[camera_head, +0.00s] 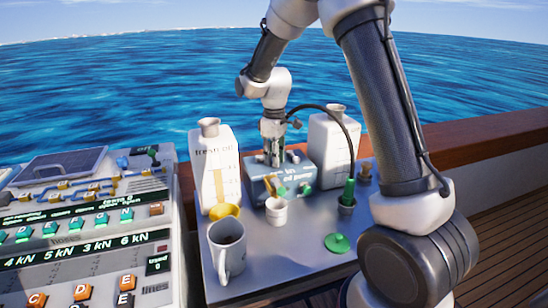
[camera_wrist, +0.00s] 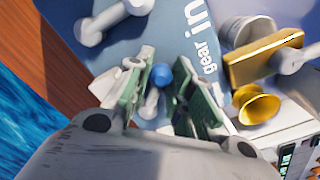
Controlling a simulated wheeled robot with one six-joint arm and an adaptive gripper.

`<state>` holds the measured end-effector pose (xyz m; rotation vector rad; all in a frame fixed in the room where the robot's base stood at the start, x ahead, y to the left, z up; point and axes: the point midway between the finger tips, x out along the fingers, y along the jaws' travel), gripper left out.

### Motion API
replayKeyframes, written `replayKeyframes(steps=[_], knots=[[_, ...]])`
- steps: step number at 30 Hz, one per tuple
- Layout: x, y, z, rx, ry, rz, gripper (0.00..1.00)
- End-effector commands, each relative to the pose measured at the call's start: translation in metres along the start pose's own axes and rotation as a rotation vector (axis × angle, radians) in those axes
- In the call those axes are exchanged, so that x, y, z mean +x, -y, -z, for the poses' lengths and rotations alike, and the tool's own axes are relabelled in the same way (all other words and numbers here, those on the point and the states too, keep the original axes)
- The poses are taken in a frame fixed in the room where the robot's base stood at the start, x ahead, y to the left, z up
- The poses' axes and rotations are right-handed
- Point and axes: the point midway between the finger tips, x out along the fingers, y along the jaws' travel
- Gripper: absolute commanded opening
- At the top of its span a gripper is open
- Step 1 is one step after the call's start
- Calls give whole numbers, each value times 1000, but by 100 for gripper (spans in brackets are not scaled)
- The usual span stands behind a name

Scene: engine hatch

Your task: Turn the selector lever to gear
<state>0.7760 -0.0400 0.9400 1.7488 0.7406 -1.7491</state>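The blue round knob (camera_wrist: 161,75) of a small lever shows in the wrist view, on the blue top of the pump box (camera_wrist: 225,100). The word "gear" is printed to its right, with "in" beyond it. My gripper (camera_wrist: 167,80) is open, with its green-padded fingers on either side of the knob and a visible gap to each. In the head view my gripper (camera_head: 273,150) points down at the blue pump box (camera_head: 262,190). The knob is hidden there behind the gripper, and I cannot tell the lever's exact setting.
A fresh oil jug (camera_head: 207,175) stands left of the box and another white jug (camera_head: 325,150) right.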

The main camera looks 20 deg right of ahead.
Motion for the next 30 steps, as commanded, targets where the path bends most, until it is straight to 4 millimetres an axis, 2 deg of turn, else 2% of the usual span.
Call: replayKeyframes(steps=[1,3,17,20,30], knots=[[0,-1,0,1,-1,-1,34],[0,-1,0,1,-1,-1,44],[-4,-1,2,1,-5,-4,44],[-13,-2,2,1,-6,-4,44],[-65,0,0,2,-2,-1,44]])
